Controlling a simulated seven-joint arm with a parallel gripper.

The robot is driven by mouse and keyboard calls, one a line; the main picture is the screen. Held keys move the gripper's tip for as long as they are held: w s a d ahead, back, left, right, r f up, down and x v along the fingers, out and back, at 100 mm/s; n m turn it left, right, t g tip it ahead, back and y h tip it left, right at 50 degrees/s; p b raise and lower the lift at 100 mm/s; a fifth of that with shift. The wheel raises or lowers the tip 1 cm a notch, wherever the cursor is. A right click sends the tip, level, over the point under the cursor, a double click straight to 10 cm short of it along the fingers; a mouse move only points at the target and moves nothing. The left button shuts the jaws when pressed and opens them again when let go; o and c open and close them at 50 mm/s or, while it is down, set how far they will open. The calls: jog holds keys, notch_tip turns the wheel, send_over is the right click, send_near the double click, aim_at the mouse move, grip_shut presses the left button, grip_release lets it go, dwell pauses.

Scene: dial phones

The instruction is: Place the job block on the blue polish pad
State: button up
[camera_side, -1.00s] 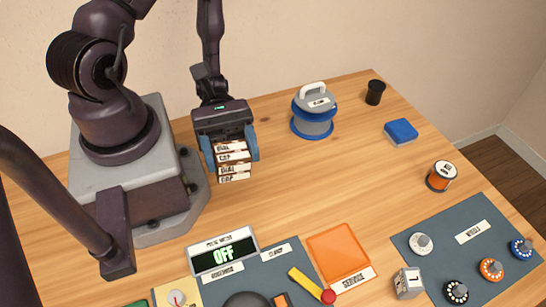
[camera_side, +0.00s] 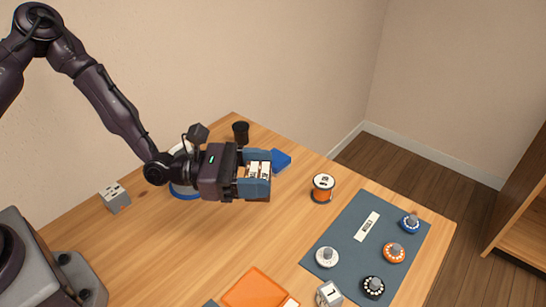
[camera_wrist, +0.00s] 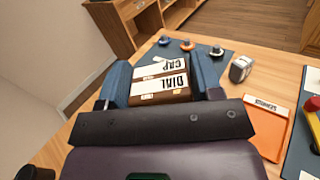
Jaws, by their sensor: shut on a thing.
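The job block (camera_side: 259,170) is a brown block with white strips lettered "DIAL" and "CAP", also large in the wrist view (camera_wrist: 160,82). My gripper (camera_side: 263,176) is shut on it, with one blue finger on each side, and it also shows in the wrist view (camera_wrist: 163,72). The arm reaches out sideways over the table, and the block appears held above the wood. The wrist view does not show the pad.
A black cup (camera_side: 240,132) stands behind my gripper. A blue-rimmed pot (camera_side: 183,191) is mostly hidden by it. A dark mat (camera_side: 345,240) holds several dials.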

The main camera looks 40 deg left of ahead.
jog(key=w+a+n+t+y, duration=0.2)
jog(key=w+n+t+y, duration=0.15)
jog(key=w, duration=0.35)
jog(key=n+t+y, duration=0.4)
jog(key=n+y, duration=0.3)
jog(key=y, duration=0.4)
send_over(275, 157)
jog(key=shift+d+f, duration=0.1)
jog(key=shift+f, duration=4.65)
jog(key=shift+f, duration=0.15)
jog(key=o, duration=0.9)
jog(key=shift+o, duration=0.2)
